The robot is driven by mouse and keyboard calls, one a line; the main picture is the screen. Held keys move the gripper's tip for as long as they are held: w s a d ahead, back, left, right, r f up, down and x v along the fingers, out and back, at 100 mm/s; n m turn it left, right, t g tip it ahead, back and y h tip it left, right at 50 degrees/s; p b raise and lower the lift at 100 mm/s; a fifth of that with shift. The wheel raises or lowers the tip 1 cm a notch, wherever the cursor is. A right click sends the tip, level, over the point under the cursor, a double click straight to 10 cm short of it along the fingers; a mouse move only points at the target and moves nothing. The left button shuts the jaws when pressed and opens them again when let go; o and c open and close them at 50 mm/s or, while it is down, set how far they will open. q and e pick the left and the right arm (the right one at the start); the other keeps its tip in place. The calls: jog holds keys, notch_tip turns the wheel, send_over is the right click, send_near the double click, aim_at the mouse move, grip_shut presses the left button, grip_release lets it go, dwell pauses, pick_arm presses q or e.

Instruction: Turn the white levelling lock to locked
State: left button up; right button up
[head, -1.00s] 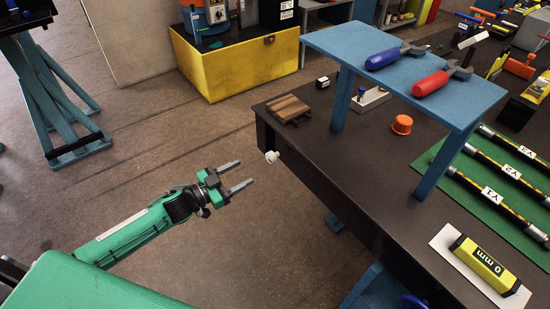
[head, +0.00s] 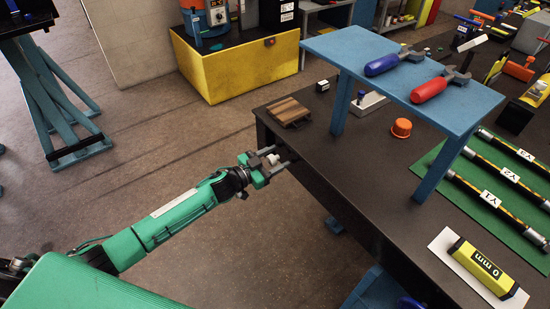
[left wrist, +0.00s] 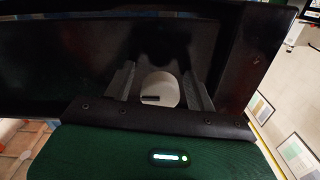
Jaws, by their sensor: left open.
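The white levelling lock (head: 272,159) is a small round knob on the side face of the dark bench, at its left edge. My left gripper (head: 281,158) is open, with its two fingers on either side of the knob. In the left wrist view the white knob (left wrist: 159,90) shows a dark slot on its face and lies between the two fingers (left wrist: 158,88). I cannot tell whether the fingers touch it. My right gripper is not in view.
Open floor (head: 200,140) lies left of the bench.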

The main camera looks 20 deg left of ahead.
pick_arm(q)
jog(key=shift+c, duration=0.5)
jog(key=c, duration=0.9)
